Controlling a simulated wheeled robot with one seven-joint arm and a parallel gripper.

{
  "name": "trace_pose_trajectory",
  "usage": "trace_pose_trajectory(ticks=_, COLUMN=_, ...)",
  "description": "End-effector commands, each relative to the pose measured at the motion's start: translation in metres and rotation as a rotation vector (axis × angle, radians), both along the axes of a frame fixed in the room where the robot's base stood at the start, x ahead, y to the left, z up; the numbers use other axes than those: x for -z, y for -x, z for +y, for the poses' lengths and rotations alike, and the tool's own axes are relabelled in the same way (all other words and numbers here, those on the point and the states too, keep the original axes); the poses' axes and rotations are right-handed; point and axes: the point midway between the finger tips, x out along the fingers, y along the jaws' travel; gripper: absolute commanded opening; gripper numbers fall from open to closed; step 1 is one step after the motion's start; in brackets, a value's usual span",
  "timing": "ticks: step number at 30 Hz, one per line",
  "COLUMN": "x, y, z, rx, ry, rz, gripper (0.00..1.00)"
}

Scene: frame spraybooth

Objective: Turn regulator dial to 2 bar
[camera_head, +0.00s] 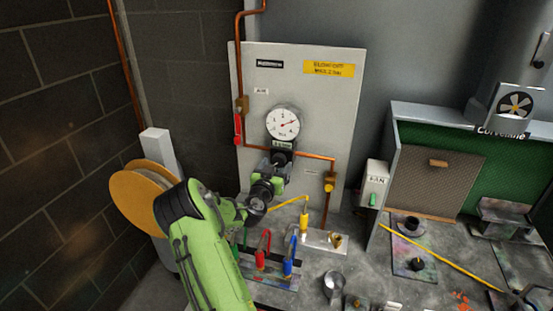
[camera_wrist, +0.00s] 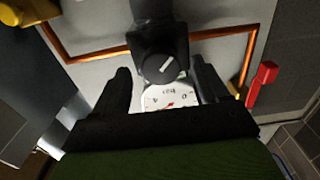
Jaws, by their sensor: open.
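The regulator dial, a black round knob (camera_head: 283,157), sits below a white round pressure gauge (camera_head: 283,123) on a pale wall panel. In the wrist view the knob (camera_wrist: 160,69) shows a white line on its face, tilted up to the right. Part of the gauge (camera_wrist: 170,97) shows below it, with a red needle. In the head view the needle points right and slightly up; its exact reading is too small to tell. My gripper (camera_head: 280,170) is just in front of the knob. Its open fingers (camera_wrist: 164,88) stand apart, one at each side of the knob in the wrist view; contact cannot be told.
Copper pipe runs on the panel (camera_head: 340,90), with a red valve handle (camera_head: 239,130) at left.

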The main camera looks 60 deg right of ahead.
Motion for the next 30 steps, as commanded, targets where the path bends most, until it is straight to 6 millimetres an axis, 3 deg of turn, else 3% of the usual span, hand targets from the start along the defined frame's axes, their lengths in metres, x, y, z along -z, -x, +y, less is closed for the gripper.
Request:
trace_pose_trajectory(ticks=3, x=0.0000, y=-0.0014, z=-0.0099, rx=0.000, ry=-0.001, rz=0.001, gripper=0.73)
trace_pose_trajectory(ticks=11, x=0.0017, y=-0.0019, z=-0.0111, rx=0.000, ry=-0.002, rz=0.000, gripper=0.72)
trace_pose_trajectory(ticks=21, x=0.0015, y=-0.0019, z=-0.0108, rx=0.000, ry=-0.002, rz=0.000, gripper=0.20)
trace_pose_trajectory(ticks=30, x=0.0020, y=-0.0018, z=-0.0108, rx=0.000, ry=0.004, rz=0.032, gripper=0.17)
